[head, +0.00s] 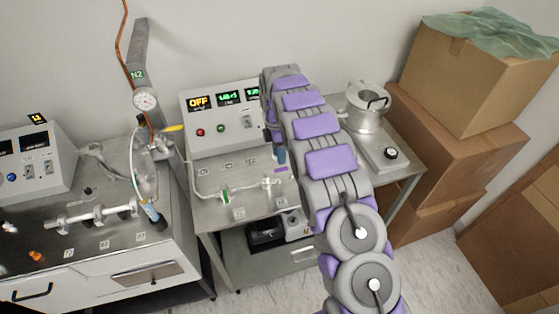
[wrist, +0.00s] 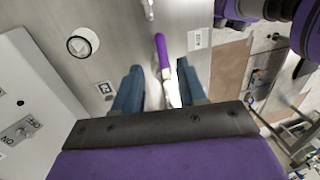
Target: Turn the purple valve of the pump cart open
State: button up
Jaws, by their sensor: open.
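The pump cart (head: 210,216) stands in the middle of the head view. In the wrist view the purple valve handle (wrist: 161,50) is a narrow lever pointing away from my gripper, with a pale metal part (wrist: 171,88) at its near end. My gripper (wrist: 160,88) is open; its two blue fingers stand on either side of that near part, with visible gaps. I cannot tell their height over it. In the head view my gripper (head: 281,157) is small and partly behind my arm, above the cart top near a purple patch (head: 281,170).
A control box (head: 220,122) reading OFF stands at the cart's back. A metal pot (head: 367,105) and a hot plate (head: 388,152) are at the right. Cardboard boxes (head: 450,155) are stacked further right. A bench (head: 90,262) with glass tubing is at the left.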

notch_tip(320, 180, up, 12)
jog(key=w+p, duration=0.2)
jog(key=p, duration=0.3)
jog(key=shift+w+a+r, duration=0.2)
jog(key=shift+w+a, duration=0.05)
jog(key=shift+a, duration=0.15)
jog(key=s+d+r+m+b, duration=0.2)
jog(key=s+d+r+m, duration=0.35)
jog(key=s, duration=0.45)
jog(key=s+d+r+m+b, duration=0.35)
jog(key=s+r+m, duration=0.2)
jog(key=s, duration=0.45)
jog(key=s+d+f+m+b, duration=0.1)
jog(key=s+f+m, duration=0.2)
jog(key=s, duration=0.7)
jog(key=s+d+f+m+b, duration=0.1)
jog(key=s+d+f+m, duration=0.1)
jog(key=s, duration=0.8)
jog(key=s+d+f+m+b, duration=0.1)
jog(key=s+f+m, duration=0.3)
jog(key=s, duration=0.6)
jog(key=shift+s+d+m+y, duration=0.25)
jog(key=shift+d+m+y, duration=0.1)
jog(key=shift+m, duration=0.35)
